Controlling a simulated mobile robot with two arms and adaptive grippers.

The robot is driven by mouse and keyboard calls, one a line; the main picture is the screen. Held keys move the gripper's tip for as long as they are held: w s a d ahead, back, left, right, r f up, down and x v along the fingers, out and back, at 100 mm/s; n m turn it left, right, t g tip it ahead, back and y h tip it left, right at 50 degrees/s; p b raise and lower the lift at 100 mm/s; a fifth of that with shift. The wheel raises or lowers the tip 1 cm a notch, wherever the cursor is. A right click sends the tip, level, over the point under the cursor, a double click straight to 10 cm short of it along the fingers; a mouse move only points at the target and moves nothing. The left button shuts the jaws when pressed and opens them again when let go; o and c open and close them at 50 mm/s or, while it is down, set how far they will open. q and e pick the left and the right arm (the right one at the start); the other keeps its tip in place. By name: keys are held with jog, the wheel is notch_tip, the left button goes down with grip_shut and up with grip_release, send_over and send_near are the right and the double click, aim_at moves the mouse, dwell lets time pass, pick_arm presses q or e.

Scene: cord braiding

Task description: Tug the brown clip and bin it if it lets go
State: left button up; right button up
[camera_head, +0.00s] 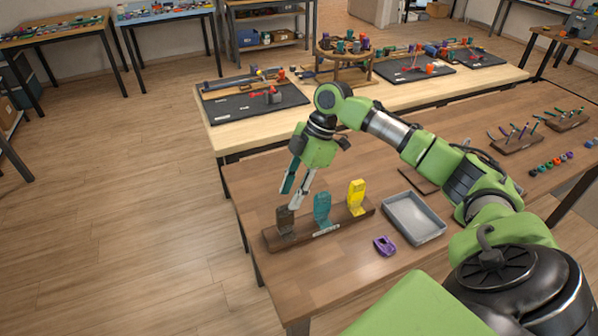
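The brown clip (285,224) stands upright at the left end of a dark wooden rack (327,230) on the brown table. A teal clip (322,209) and a yellow clip (357,195) stand beside it on the same rack. My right gripper (288,200) points down just above the brown clip, its two fingers apart. One fingertip is close to the clip's top; I cannot tell whether it touches. A shallow grey tray (444,231) lies to the right of the rack and looks empty. My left gripper is not in view.
A purple clip (384,245) lies loose on the table between rack and tray. A dark flat board (418,181) lies behind the tray. Racks with thin tools (517,145) stand farther right. A lighter table with black mats (254,103) stands behind. The table's left front is clear.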

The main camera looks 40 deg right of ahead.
aim_at(285, 207)
jog(key=x, duration=0.5)
jog(key=shift+p, duration=0.4)
jog(key=shift+w+a+f, duration=0.1)
jog(key=shift+f, duration=0.3)
jog(key=shift+c, duration=0.4)
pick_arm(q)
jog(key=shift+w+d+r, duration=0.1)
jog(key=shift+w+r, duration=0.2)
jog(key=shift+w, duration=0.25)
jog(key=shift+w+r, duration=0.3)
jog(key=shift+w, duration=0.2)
pick_arm(e)
grip_shut()
